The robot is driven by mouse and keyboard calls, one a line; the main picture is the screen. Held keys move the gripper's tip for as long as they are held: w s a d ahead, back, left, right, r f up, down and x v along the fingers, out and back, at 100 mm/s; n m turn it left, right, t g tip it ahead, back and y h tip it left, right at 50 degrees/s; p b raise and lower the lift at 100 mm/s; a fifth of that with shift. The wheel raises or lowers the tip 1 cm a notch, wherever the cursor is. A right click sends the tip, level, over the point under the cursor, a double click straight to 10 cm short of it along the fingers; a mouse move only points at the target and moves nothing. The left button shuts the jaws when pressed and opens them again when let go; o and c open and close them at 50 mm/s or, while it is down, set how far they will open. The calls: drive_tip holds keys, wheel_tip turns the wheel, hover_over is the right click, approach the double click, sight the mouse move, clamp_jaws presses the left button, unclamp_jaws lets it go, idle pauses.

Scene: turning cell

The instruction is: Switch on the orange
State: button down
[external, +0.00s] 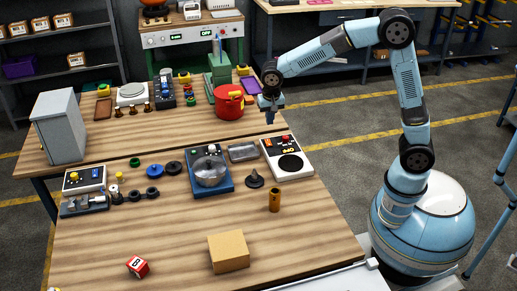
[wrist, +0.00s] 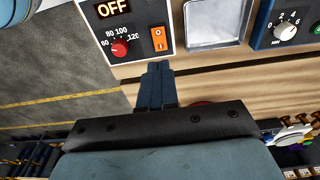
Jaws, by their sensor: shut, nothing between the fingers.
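An orange rocker switch (wrist: 158,39) sits on the black panel of a white hotplate (external: 305,170), right of a red knob (wrist: 119,48). The panel's display (wrist: 112,8) reads OFF. In the external view the hotplate, with its round black plate, stands at the right edge of the table. My gripper (external: 270,119) is above the table behind the hotplate, fingers pointing down. In the wrist view its fingers (wrist: 159,66) are shut and empty, their tips appearing just below the switch in the picture. I cannot tell the height gap; contact with the switch is not seen.
A metal tray (external: 243,152) and a blue device with a steel bowl (external: 210,172) stand left of the hotplate. A red pot (external: 229,107) is left of my gripper.

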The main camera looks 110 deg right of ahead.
sight(267, 140)
drive_tip(key=shift+a+r, duration=0.2)
drive_tip(key=shift+r, duration=1.65)
drive_tip(key=shift+d, duration=0.15)
drive_tip(key=shift+d+r, duration=0.15)
drive_tip(key=shift+d, duration=0.5)
drive_tip(key=f, duration=0.4)
drive_tip(key=d+f, duration=0.1)
drive_tip(key=f, duration=0.9)
drive_tip(key=shift+d, duration=0.35)
